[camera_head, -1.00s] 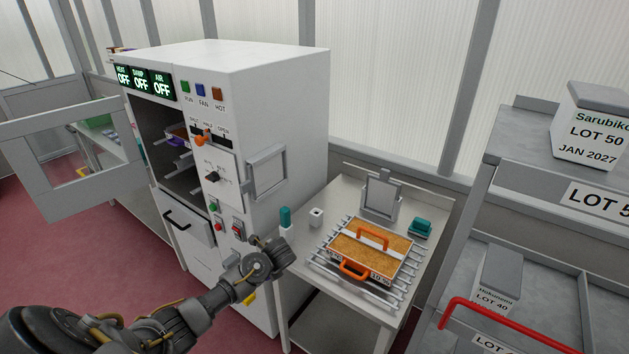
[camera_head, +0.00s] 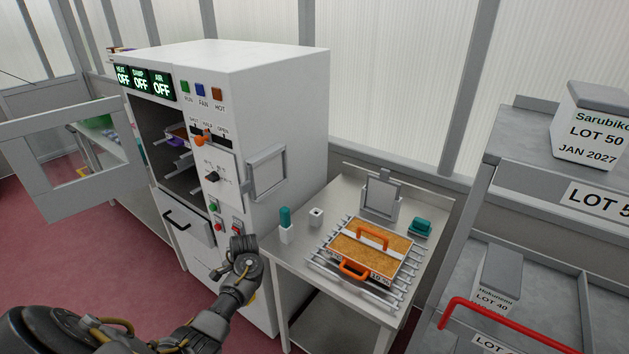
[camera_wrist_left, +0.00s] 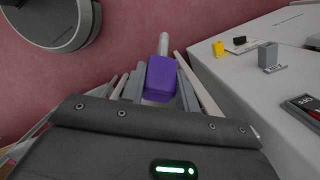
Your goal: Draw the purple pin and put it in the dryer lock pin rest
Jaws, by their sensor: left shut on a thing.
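The purple pin (camera_wrist_left: 161,78) has a purple block handle and a metal shaft (camera_wrist_left: 163,43) that points away from my left gripper. My left gripper (camera_wrist_left: 160,84) is shut on the handle in the left wrist view. In the head view my left wrist (camera_head: 243,255) is in front of the lower part of the white dryer (camera_head: 255,80) and hides the pin. In the left wrist view a small grey labelled block (camera_wrist_left: 270,57) stands out from the white surface at the right. I cannot tell whether it is the pin rest. My right gripper is not in view.
The dryer door (camera_head: 50,150) stands open at the left. A metal table (camera_head: 345,195) at the right bears a green-topped item (camera_head: 285,218), a small white holder (camera_head: 316,217) and an orange-handled tray (camera_head: 365,250). A yellow piece (camera_wrist_left: 218,49) shows near the grey block.

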